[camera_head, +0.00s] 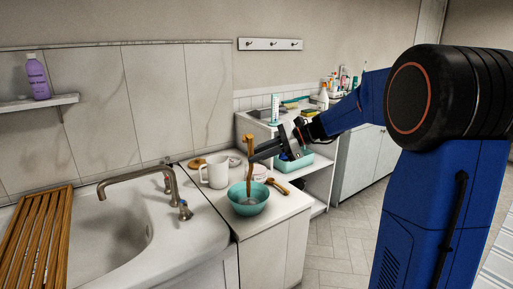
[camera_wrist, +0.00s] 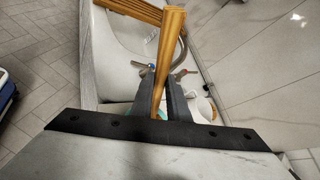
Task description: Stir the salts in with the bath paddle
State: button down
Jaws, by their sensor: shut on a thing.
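The wooden bath paddle (camera_head: 249,178) stands nearly upright with its lower end inside the teal bowl (camera_head: 262,206) on the white counter. My gripper (camera_head: 257,153) comes in from the right and is shut on the paddle's upper part, above the bowl. In the wrist view the paddle (camera_wrist: 168,50) runs between the two dark fingers of my gripper (camera_wrist: 163,92). Something greyish shows inside the bowl around the paddle's foot, but I cannot tell whether it is salts. The wrist view shows only a teal sliver of the bowl.
A white mug (camera_head: 215,172) stands close left of the bowl, and a wooden-handled brush (camera_head: 277,187) lies to its right. The sink with its faucet (camera_head: 135,177) and a slatted wooden rack (camera_head: 38,235) are further left. A teal bin (camera_head: 296,160) sits on shelving behind.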

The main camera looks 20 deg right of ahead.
jog(key=shift+a+f, duration=0.1)
jog(key=shift+f, duration=2)
jog(key=shift+w, duration=0.1)
